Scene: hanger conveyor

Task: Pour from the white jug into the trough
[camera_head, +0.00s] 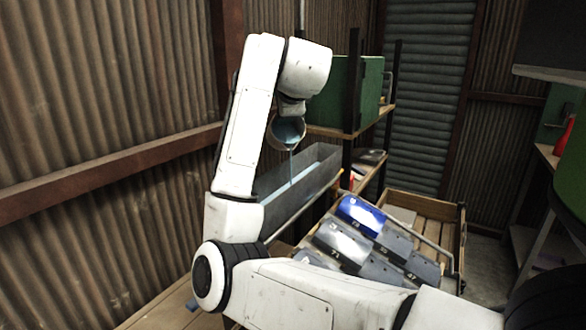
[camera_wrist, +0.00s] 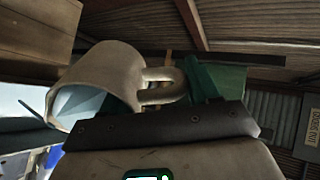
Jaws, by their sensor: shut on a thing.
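The white jug (camera_head: 271,131) hangs tilted above the trough in the head view, its mouth showing blue liquid. A thin stream falls from it into the long grey metal trough (camera_head: 318,188), where a light-blue strip of liquid lies. In the wrist view the jug (camera_wrist: 112,72) looks pale and worn, its mouth facing lower left with blue liquid inside. My gripper (camera_head: 291,106) is shut on the jug's handle; it also shows in the wrist view (camera_wrist: 172,112). The fingertips are mostly hidden behind a dark plate of the gripper.
A green cabinet (camera_head: 345,92) stands on a wooden shelf behind the trough. A rack of blue and grey numbered panels (camera_head: 372,245) stands to the right, with a wooden crate (camera_head: 440,222) behind it. A corrugated wall with a rusty beam (camera_head: 110,168) closes the left side.

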